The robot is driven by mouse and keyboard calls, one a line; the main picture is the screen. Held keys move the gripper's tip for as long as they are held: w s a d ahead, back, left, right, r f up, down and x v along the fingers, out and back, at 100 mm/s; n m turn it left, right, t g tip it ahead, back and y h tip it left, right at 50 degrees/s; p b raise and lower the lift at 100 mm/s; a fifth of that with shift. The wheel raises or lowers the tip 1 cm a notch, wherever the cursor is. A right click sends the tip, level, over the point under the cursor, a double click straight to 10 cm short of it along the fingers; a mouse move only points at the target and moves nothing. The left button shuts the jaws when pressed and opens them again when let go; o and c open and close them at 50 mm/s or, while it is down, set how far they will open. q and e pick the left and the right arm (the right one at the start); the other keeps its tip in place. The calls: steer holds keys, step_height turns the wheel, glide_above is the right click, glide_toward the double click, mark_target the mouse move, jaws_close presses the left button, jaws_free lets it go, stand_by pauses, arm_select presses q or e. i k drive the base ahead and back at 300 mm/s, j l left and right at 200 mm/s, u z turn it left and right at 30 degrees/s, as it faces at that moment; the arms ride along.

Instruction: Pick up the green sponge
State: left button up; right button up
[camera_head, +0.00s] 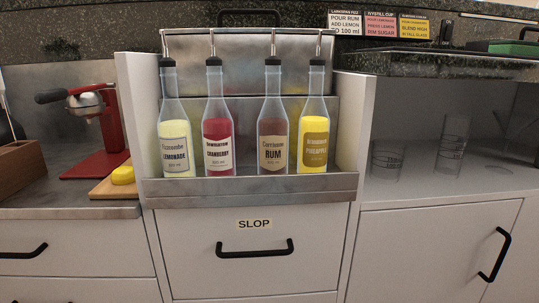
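A flat green block, which looks like the green sponge (515,49), lies on the raised dark stone ledge (440,64) at the far right. It is seen almost edge-on, near the right edge of the picture, with something dark around or under it. Neither of my grippers shows in the head view, so nothing is seen touching the green block.
Several bottles with pourers, including a rum bottle (273,125), stand in a metal rack (250,187) in the middle. Two clear glasses, one a tall glass (453,137), stand on the right counter. A red press (103,125) and a cutting board (112,190) are at left.

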mark_target(517, 47)
steer(key=z, duration=1.35)
